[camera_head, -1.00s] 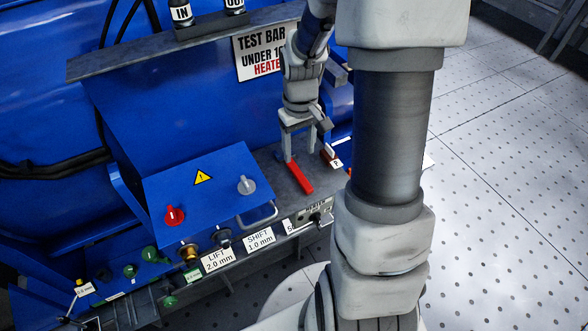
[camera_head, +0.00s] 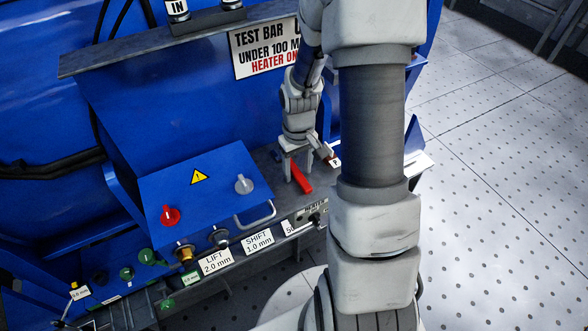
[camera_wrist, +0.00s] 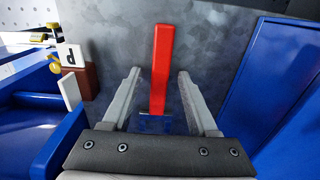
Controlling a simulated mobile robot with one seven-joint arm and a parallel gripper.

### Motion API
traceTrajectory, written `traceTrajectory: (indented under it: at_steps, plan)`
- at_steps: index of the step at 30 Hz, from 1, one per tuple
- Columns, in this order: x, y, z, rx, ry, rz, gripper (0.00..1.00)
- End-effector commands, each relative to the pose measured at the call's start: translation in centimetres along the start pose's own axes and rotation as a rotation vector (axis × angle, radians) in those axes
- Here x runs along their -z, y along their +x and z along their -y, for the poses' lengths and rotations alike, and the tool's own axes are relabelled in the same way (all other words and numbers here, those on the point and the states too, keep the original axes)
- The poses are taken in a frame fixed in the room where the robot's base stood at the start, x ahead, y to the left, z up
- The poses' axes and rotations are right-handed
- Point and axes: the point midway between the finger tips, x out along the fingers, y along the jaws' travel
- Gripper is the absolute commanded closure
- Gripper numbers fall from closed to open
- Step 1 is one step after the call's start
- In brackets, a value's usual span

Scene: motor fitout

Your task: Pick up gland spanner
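A long red bar-shaped tool, which appears to be the gland spanner (camera_wrist: 161,62), lies on the grey metal shelf (camera_wrist: 210,45). It also shows in the head view (camera_head: 300,177) as a red strip below my gripper (camera_head: 298,168). In the wrist view my gripper (camera_wrist: 159,73) is open, with one finger on each side of the red bar and a gap on both sides. The lower end of the bar, near a small blue piece (camera_wrist: 156,124), is close to the gripper's palm edge. Whether the fingertips are down at bar height is hard to tell.
A small block with a "P" label (camera_wrist: 72,55) stands left of the bar in the wrist view. The blue control box (camera_head: 205,190) with knobs and a metal handle (camera_head: 256,216) is left of my gripper. A test bar sign (camera_head: 265,50) is behind.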

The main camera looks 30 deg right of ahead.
Motion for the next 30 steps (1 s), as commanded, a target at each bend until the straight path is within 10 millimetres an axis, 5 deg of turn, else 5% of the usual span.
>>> traceTrajectory:
  at_steps: [1,9,30]
  plan:
    - [0.00,-0.02,0.00,0.000,0.000,0.000,0.52]
    - [0.01,-0.04,0.00,0.000,0.000,0.000,1.00]
    - [0.02,-0.06,0.00,0.000,0.000,-0.001,1.00]
